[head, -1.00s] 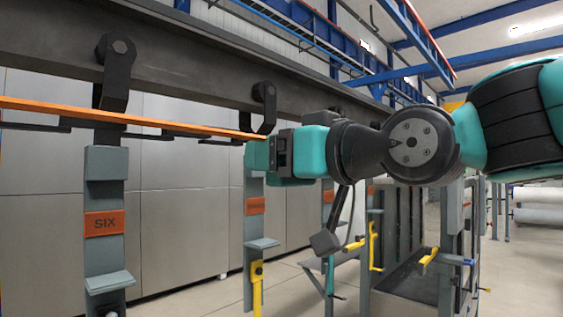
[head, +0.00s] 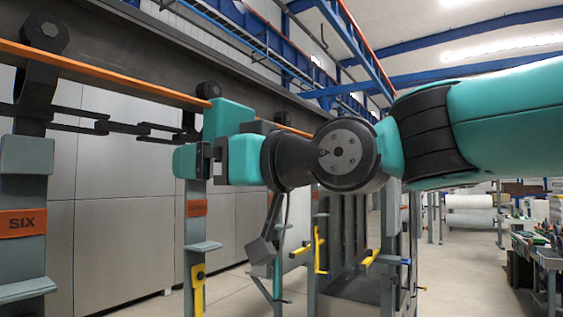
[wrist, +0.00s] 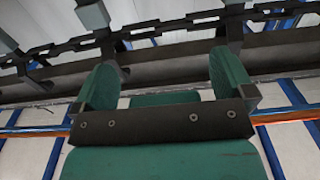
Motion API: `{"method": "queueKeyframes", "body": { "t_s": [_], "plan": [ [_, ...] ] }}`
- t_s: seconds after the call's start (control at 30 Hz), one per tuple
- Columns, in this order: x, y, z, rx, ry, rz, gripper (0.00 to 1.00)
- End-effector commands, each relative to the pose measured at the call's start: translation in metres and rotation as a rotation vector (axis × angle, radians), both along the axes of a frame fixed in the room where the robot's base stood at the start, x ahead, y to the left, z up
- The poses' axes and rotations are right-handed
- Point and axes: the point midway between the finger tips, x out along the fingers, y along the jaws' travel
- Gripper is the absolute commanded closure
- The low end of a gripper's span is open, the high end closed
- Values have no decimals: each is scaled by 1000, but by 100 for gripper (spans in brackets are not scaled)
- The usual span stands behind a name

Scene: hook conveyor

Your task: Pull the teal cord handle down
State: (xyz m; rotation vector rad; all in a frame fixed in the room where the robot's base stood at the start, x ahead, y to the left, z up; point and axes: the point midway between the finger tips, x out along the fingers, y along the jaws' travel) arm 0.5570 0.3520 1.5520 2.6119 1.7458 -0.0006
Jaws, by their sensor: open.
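My gripper (head: 207,138) is raised in the middle of the head view, in front of the overhead rail. Its teal fingers stand apart in the wrist view (wrist: 165,80), with no object gripped between them. A slim teal upright piece (head: 277,270) shows low behind my arm, partly covered; I cannot tell whether it is the cord handle. No other likely cord handle is clear in either view.
The dark overhead rail (head: 130,75) crosses behind my gripper, with an orange strip (head: 100,72) below it. Grey hangers with orange labels (head: 21,223) hang at left. A rack with yellow handles (head: 320,250) stands beyond my arm. A workbench (head: 540,258) is far right.

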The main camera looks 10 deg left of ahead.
Motion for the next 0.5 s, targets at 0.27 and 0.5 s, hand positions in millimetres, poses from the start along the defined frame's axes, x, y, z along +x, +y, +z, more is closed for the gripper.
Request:
{"method": "queueKeyframes", "body": {
  "t_s": [0.27,0.5],
  "plan": [
    [-14,-36,-4,4,-4,-4,0],
    [-37,-95,-5,2,-4,-8,0]
  ]
}}
